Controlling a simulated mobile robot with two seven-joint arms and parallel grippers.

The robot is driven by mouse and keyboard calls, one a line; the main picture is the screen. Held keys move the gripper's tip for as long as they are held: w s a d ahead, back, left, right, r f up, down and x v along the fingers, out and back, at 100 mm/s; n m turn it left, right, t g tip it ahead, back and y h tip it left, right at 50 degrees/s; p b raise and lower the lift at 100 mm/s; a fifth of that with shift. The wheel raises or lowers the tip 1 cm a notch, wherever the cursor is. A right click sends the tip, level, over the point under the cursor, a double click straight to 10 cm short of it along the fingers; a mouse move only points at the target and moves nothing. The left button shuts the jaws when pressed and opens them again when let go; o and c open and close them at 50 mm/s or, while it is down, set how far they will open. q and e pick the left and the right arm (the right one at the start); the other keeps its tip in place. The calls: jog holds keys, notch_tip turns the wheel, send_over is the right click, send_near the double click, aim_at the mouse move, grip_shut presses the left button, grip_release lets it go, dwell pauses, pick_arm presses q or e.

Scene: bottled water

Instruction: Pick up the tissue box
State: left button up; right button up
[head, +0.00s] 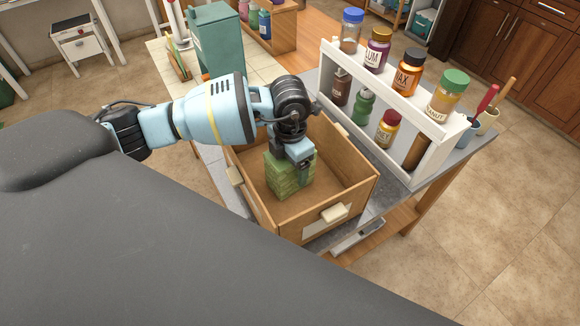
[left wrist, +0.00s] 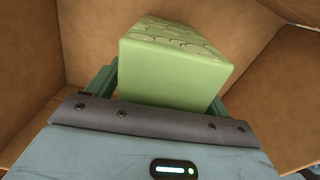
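The green tissue box (head: 288,178) stands inside a wooden drawer-like box (head: 357,190) on the table, on its floor as far as the head view shows. In the left wrist view the tissue box (left wrist: 170,70) fills the middle, a pale green block with a raised pattern on one face. My left gripper (head: 303,172) reaches down over it. Its two green fingers (left wrist: 160,90) lie on either side of the tissue box, close against it; whether they press on it I cannot tell. My right gripper is not in view.
A white rack (head: 415,98) with several labelled jars stands right of the wooden box. Cups with utensils (head: 487,121) are at its end. A green canister (head: 216,40) stands behind my left arm.

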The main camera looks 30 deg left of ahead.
pick_arm(q)
jog(key=c, duration=0.9)
jog(key=shift+r, duration=5.05)
